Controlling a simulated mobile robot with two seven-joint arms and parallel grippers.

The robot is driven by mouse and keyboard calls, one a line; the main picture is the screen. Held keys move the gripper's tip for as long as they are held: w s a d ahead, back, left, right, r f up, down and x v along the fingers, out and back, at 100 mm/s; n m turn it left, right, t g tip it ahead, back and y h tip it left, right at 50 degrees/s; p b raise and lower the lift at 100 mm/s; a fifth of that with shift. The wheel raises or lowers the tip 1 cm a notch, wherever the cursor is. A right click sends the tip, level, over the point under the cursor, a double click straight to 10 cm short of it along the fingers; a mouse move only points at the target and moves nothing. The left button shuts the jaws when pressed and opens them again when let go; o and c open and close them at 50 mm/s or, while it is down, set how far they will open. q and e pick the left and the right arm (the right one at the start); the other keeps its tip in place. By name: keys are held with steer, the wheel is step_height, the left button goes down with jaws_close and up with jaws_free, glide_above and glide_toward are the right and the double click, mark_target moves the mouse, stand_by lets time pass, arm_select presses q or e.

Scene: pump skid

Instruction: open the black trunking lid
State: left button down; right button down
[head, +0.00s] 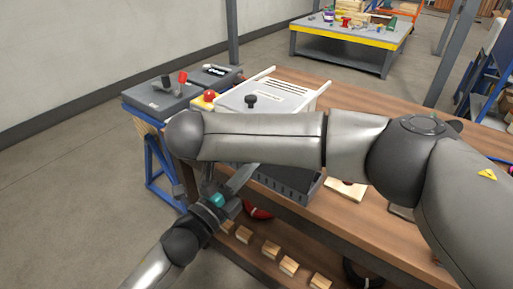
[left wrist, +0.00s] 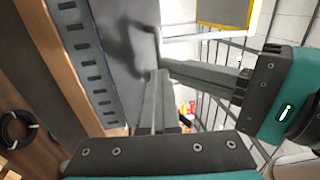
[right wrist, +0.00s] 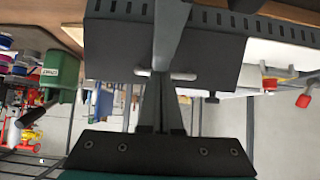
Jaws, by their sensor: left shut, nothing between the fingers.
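The black trunking (head: 285,185) is a dark slotted box at the bench's front edge, partly hidden behind my right arm. Its slotted side shows in the left wrist view (left wrist: 88,60). A plain dark panel, apparently the lid (right wrist: 115,45), fills the middle of the right wrist view, with a pale bar handle (right wrist: 185,75) on it. My left gripper (head: 252,171) is shut and empty beside the trunking; its fingers (left wrist: 157,78) lie close to my right gripper's. My right gripper (right wrist: 161,78) has its fingertips at the handle, nearly together; whether they clamp it is unclear.
A white panel with a black knob (head: 250,101) and a red button (head: 210,95) stand behind my right arm. A lever console (head: 165,92) is at left. Several wooden blocks (head: 270,250) lie on the lower shelf. Open floor (head: 70,180) lies left.

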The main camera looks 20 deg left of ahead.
stand_by(0.7)
arm_select(q)
steer(key=c, duration=1)
jaws_free()
steer(key=shift+o, duration=0.4)
steer(key=shift+r, duration=0.15)
steer(key=shift+r, duration=0.1)
